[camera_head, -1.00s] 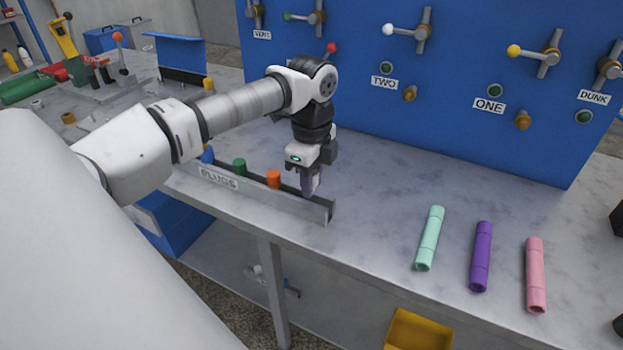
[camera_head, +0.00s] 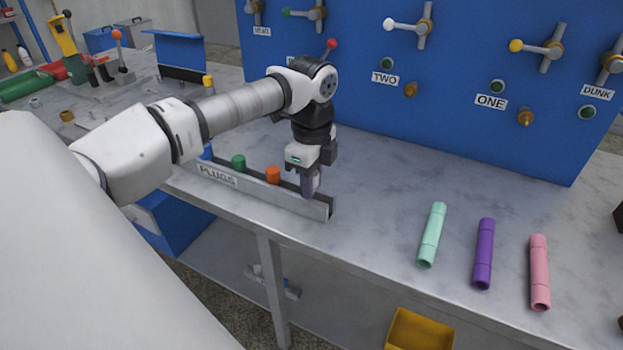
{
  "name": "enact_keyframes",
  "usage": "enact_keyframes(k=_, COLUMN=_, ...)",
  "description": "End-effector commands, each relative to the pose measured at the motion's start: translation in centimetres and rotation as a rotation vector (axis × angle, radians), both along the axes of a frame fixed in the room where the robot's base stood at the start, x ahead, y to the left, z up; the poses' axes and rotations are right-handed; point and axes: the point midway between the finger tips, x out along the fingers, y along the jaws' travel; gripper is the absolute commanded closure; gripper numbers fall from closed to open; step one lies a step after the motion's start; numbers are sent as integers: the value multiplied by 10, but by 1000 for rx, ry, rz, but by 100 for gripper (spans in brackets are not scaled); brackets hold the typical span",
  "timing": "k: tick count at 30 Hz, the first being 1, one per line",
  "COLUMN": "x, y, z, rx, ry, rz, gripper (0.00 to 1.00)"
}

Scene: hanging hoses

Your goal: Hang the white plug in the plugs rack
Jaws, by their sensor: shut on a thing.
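The plugs rack (camera_head: 262,194) is a low grey metal rail labelled PLUGS along the front edge of the bench. A green plug (camera_head: 238,162) and an orange plug (camera_head: 273,175) sit in it. My gripper (camera_head: 310,185) points down at the rack's right end, right of the orange plug. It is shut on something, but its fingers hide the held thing. I cannot make out the white plug, nor tell whether the held thing touches the rack.
Mint (camera_head: 432,235), purple (camera_head: 483,254) and pink (camera_head: 539,273) tubes lie on the bench to the right. A blue panel (camera_head: 450,125) with valves and buttons stands behind. The bench between rack and tubes is clear. A yellow bin (camera_head: 420,330) is below.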

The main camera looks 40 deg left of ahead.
Motion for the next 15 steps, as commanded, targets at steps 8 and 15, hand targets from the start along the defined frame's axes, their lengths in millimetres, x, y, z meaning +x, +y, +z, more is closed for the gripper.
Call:
enact_keyframes(k=8, x=0, y=0, z=-8, rx=0, ry=0, rz=0, gripper=100)
enact_keyframes(k=15, x=0, y=0, z=-7, rx=0, ry=0, rz=0, gripper=49)
